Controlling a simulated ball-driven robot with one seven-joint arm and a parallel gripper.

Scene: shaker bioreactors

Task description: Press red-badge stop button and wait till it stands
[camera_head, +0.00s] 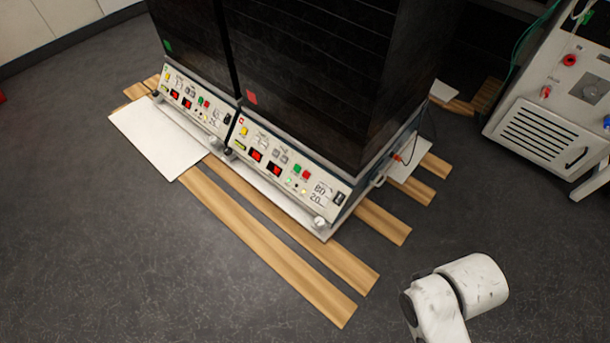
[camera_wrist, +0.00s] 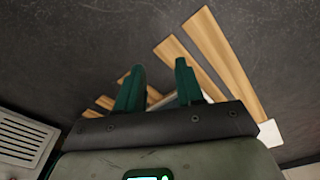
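Two dark shaker units stand side by side in the head view. The right unit (camera_head: 310,75) carries a red badge (camera_head: 251,98) near its lower left edge. Its sloped front panel (camera_head: 285,172) has red displays, a green button (camera_head: 297,169) and a red button (camera_head: 306,175) to the right of it. The left unit (camera_head: 188,35) carries a green badge (camera_head: 167,46) and has a similar panel (camera_head: 192,100). My gripper (camera_wrist: 158,75) shows in the wrist view with two green fingers apart and nothing between them. It is away from the panels; the head view shows only a white arm link.
Wooden slats (camera_head: 270,245) and a white board (camera_head: 155,140) lie on the dark floor under and before the units. A white machine with a vent grille (camera_head: 545,135) stands at the right.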

